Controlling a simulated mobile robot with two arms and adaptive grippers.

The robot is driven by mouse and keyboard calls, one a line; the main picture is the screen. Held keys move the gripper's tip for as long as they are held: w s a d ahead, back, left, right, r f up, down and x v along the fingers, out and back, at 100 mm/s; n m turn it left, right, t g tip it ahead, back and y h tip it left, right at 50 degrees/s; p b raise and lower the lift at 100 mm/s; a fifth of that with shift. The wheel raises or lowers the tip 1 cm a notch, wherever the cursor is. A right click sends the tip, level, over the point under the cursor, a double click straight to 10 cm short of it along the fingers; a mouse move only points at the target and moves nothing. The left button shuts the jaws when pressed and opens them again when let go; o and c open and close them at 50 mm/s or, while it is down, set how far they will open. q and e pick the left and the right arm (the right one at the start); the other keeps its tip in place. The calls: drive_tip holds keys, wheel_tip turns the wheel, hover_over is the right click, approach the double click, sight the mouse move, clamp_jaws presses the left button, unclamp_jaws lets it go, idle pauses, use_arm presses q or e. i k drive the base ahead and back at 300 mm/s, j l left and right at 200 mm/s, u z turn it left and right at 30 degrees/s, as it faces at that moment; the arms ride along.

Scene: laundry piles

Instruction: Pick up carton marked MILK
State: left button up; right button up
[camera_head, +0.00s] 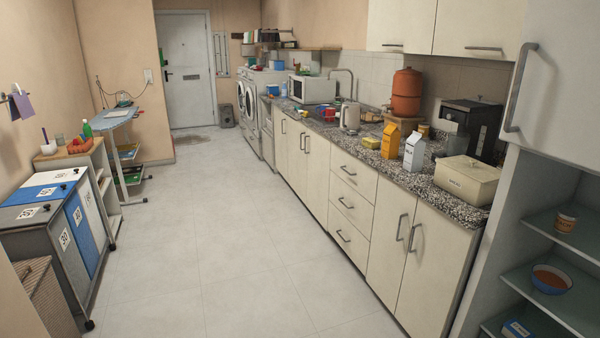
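Two gable-top cartons stand upright side by side on the speckled worktop (350,155), in the right half of the head view. One is a white carton (413,152) with small dark lettering. The other is an orange-yellow carton (390,141), just to its left and a little farther back. The lettering on both is too small to read for sure, so I cannot tell which is marked MILK. Neither of my grippers is in view.
A cream box (467,181) stands right of the cartons, with a black coffee machine (470,128) behind. A terracotta dispenser (406,92) and a kettle (350,116) stand farther back. Bins (65,215) line the left. The floor (200,235) between is clear.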

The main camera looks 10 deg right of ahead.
sight(415, 144)
drive_tip(key=i+z, duration=0.35)
drive_tip(key=i+j+z, duration=0.2)
drive_tip(key=i+z, duration=0.15)
drive_tip(key=i+j+z, duration=0.35)
drive_tip(key=i+z, duration=0.15)
drive_tip(key=z, duration=0.25)
drive_tip(key=i+z, duration=0.2)
drive_tip(key=z, duration=0.2)
